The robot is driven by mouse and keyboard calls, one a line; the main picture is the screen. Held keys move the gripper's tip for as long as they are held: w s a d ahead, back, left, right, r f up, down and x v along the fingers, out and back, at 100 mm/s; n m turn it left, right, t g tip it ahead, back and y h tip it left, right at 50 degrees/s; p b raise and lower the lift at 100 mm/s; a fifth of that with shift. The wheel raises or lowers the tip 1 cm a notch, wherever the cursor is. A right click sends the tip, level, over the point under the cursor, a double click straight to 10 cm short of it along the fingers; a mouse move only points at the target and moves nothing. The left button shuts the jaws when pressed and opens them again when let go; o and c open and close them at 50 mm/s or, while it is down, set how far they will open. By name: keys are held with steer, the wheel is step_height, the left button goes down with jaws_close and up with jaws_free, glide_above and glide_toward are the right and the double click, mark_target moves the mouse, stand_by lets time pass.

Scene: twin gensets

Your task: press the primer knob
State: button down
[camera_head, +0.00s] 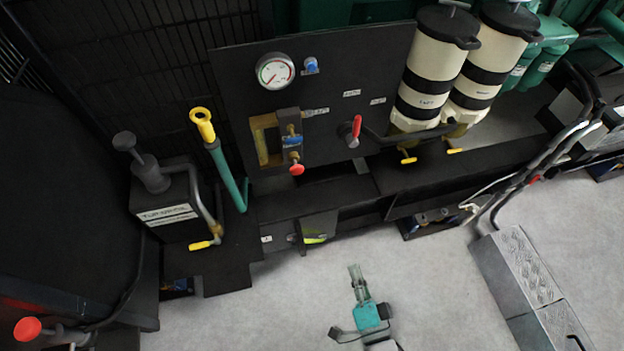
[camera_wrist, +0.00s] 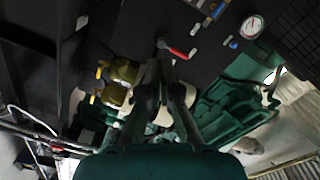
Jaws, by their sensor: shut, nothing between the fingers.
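No label that I can read names the primer knob, so I cannot tell which knob it is. A red round knob (camera_head: 297,169) hangs under the brass sight-glass block (camera_head: 264,140) on the dark panel. A black plunger-like knob (camera_head: 124,141) stands on a labelled black box at the left. A larger red knob (camera_head: 27,327) shows at the lower left. My gripper (camera_head: 356,272) is shut and empty over the pale floor, in front of the panel and apart from all these knobs. Its closed fingers (camera_wrist: 160,70) show in the wrist view.
The dark panel (camera_head: 340,62) carries a gauge (camera_head: 275,71), a small blue knob (camera_head: 311,66) and a red-handled valve (camera_head: 356,127). Two cream-and-black canisters (camera_head: 432,72) stand to its right. A yellow-topped green lever (camera_head: 203,125) juts up at left. The floor (camera_head: 260,310) around my gripper is clear.

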mark_target(299, 172)
steer(key=w+a+m+y, duration=0.2)
steer(key=w+a+m, duration=0.2)
steer(key=w+a, duration=0.4)
steer(key=w, duration=0.4)
steer(key=shift+w+a+m+t, duration=0.3)
steer(key=shift+w+t, duration=0.1)
steer(key=shift+f, duration=0.1)
steer(key=x, duration=1.4)
steer(key=shift+w, duration=0.1)
steer(key=shift+x, duration=1.15)
